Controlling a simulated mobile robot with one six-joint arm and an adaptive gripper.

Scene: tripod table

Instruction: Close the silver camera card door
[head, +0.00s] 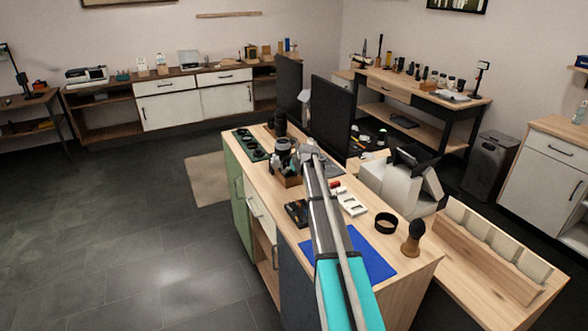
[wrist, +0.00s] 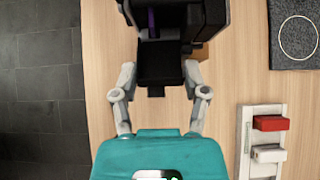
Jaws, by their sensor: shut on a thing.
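The camera (head: 284,152) sits on a small wooden block on the workbench and looks dark with some silver parts. In the wrist view the camera body (wrist: 193,18) is at the top, mostly black, with a narrow purple strip inside an opening. A black flap (wrist: 160,66), apparently the card door, stands out from the body toward me. My gripper (wrist: 160,72) has one finger on each side of this flap and appears closed on its edges. In the head view my gripper (head: 307,153) is at the camera's right side. Finger contact is partly hidden.
A white tray with red and white pieces (wrist: 262,135) lies right of my gripper. A dark speckled mat (wrist: 294,35) is at the upper right. The wooden bench top (wrist: 105,60) ends on the left above dark floor. A blue mat (head: 368,256) lies nearer.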

